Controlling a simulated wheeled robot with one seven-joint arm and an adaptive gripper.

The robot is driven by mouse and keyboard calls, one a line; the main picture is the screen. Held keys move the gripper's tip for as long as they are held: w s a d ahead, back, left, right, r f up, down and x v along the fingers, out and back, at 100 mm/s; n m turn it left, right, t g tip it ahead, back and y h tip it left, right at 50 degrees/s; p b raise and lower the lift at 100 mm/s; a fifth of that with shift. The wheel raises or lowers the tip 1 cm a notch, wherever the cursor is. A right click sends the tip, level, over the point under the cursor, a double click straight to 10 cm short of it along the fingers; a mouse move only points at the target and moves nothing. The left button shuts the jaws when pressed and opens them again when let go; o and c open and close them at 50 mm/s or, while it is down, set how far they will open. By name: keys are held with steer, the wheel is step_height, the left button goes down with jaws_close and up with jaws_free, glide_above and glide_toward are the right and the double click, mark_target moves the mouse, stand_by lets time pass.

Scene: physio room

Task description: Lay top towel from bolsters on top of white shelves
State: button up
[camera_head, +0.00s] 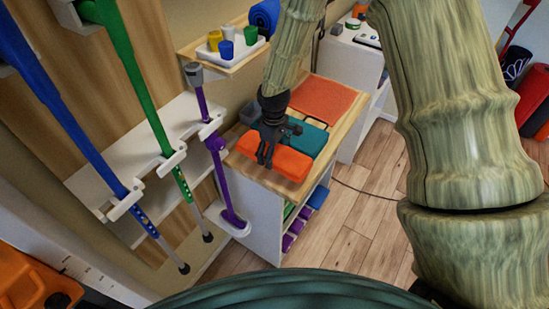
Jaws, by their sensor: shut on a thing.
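An orange folded towel (290,166) lies at the front of the wooden top of a low white shelf unit (262,210). My gripper (266,157) points down over the towel's left part and is shut on it. The fingers hide part of the towel, and I cannot tell whether it rests fully on the wood. A teal folded towel (313,139) lies just behind it. Rolls that may be the bolsters (535,100) show at the far right edge, partly cut off.
A flat orange piece (325,97) covers the back of the wooden top. Purple, green and blue crutches stand in a white wall rack (150,150) at left. A small shelf with a tray of cups (230,50) is above. A white cabinet (348,85) stands behind.

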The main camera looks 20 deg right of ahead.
steer(key=shift+f+p, duration=0.45)
steer(key=shift+f, duration=1.7)
steer(key=o, duration=1)
steer(key=shift+o, duration=0.2)
